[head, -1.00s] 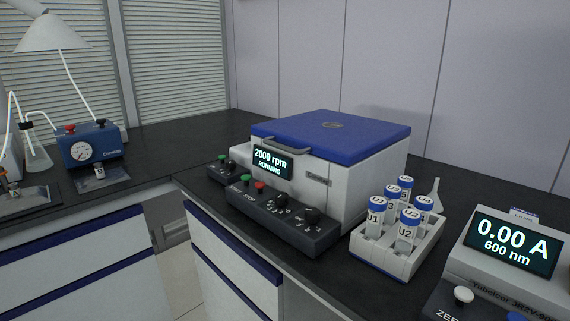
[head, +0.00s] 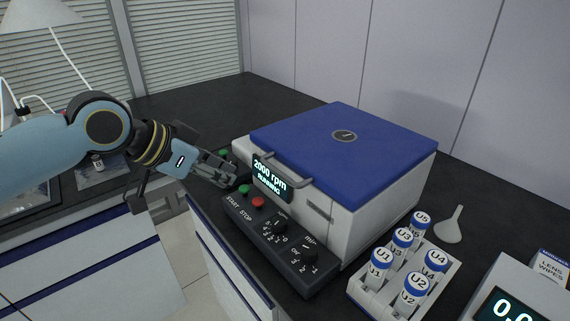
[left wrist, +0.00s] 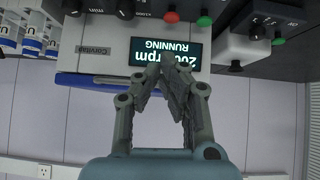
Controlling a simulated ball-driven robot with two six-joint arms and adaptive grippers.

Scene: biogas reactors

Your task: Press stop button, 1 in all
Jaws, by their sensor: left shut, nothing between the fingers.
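The red stop button (head: 258,202) is on the dark control panel (head: 290,282) in front of the white centrifuge with a blue lid (head: 390,150). The green start button (head: 244,189) is just left of it. The centrifuge display (head: 270,178) reads 2000 rpm RUNNING. My left gripper (head: 230,182) is shut and empty, to the left of the start button. In the left wrist view my left gripper (left wrist: 160,66) lies in front of the display, with the red stop button (left wrist: 171,16) beyond its tips. My right gripper is not in view.
A second dark control box with a green button (head: 224,155) is partly hidden behind my left gripper. A rack (head: 358,292) of blue-capped tubes stands right of the panel, with a funnel (head: 450,226) behind. The bench behind the centrifuge is clear.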

